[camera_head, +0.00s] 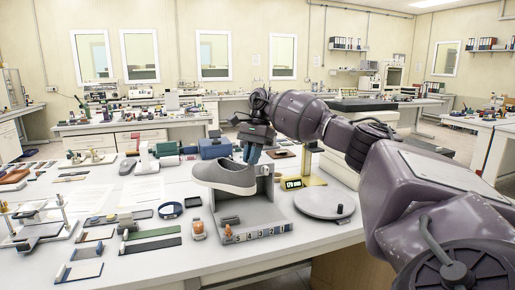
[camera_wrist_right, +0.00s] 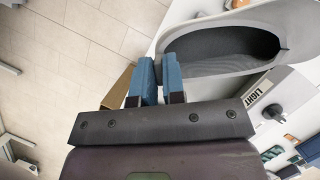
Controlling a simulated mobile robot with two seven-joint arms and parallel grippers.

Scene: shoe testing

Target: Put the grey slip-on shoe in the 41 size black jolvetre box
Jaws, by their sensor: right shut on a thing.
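The grey slip-on shoe (camera_head: 222,177) has a pale sole and is level above a grey test stand, its toe to the left. My right gripper (camera_head: 251,153) is shut on the shoe's heel end with its blue fingers from above. In the right wrist view the fingers (camera_wrist_right: 157,80) pinch the shoe's edge beside its dark opening (camera_wrist_right: 225,52). Whether the sole touches the stand is unclear. My left gripper is not in view. I cannot make out a black jolvetre box with a size 41 label.
The grey stand (camera_head: 257,215) has number blocks along its front. A round grey scale (camera_head: 324,203) is to its right, with a lit display (camera_head: 293,183). Straps, bottles and small tools crowd the white table (camera_head: 190,262). A brown surface (camera_head: 345,268) shows below the table edge.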

